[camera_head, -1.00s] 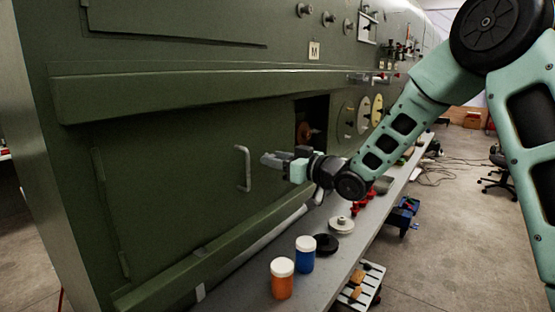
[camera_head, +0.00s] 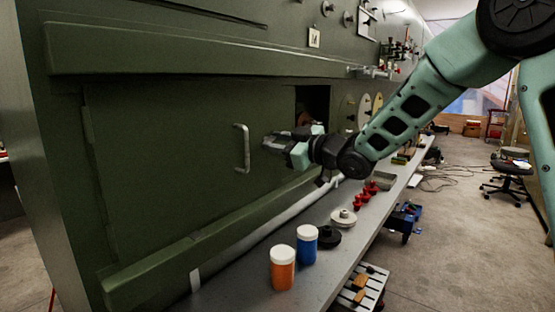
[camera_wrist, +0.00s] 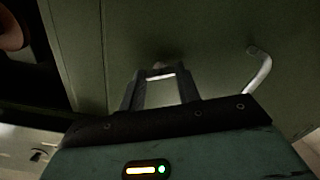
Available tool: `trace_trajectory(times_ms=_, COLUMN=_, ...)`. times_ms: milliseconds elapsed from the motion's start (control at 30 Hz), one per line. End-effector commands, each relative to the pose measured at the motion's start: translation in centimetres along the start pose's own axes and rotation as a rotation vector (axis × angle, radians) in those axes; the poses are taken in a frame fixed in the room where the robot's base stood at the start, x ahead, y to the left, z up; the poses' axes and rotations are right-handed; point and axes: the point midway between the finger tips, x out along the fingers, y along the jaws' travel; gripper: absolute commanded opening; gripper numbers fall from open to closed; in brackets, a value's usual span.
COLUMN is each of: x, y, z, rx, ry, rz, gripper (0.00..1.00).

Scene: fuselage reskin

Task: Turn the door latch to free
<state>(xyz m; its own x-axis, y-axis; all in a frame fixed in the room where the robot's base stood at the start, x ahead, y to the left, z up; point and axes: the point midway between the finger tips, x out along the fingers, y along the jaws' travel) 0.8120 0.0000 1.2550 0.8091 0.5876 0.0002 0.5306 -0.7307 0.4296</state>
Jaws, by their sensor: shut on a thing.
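The door latch (camera_wrist: 158,71) is a small dark piece on the green door panel (camera_head: 165,165). It shows between my fingertips in the wrist view; its turned angle cannot be told. My gripper (camera_head: 268,143) is at the door just right of the handle, its fingers pointing left at the panel. In the wrist view my gripper (camera_wrist: 157,74) is shut on the latch at the tips, with a gap between the fingers further back. In the head view the fingers hide the latch.
A pale bar handle (camera_head: 243,149) stands out from the door close left of my gripper; it also shows in the wrist view (camera_wrist: 258,72). A dark opening (camera_head: 313,103) lies right of the door. Orange (camera_head: 282,272) and blue (camera_head: 306,254) jars stand on the bench below.

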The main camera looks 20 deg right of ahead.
Motion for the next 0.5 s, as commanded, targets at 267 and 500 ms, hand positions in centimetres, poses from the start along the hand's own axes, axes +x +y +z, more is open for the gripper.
trace_trajectory(times_ms=267, x=0.02, y=-0.34, z=0.55, rx=-0.268, ry=0.004, rz=0.001, gripper=0.1)
trace_trajectory(times_ms=500, x=0.01, y=-0.33, z=0.51, rx=-0.496, ry=0.003, rz=0.001, gripper=0.1)
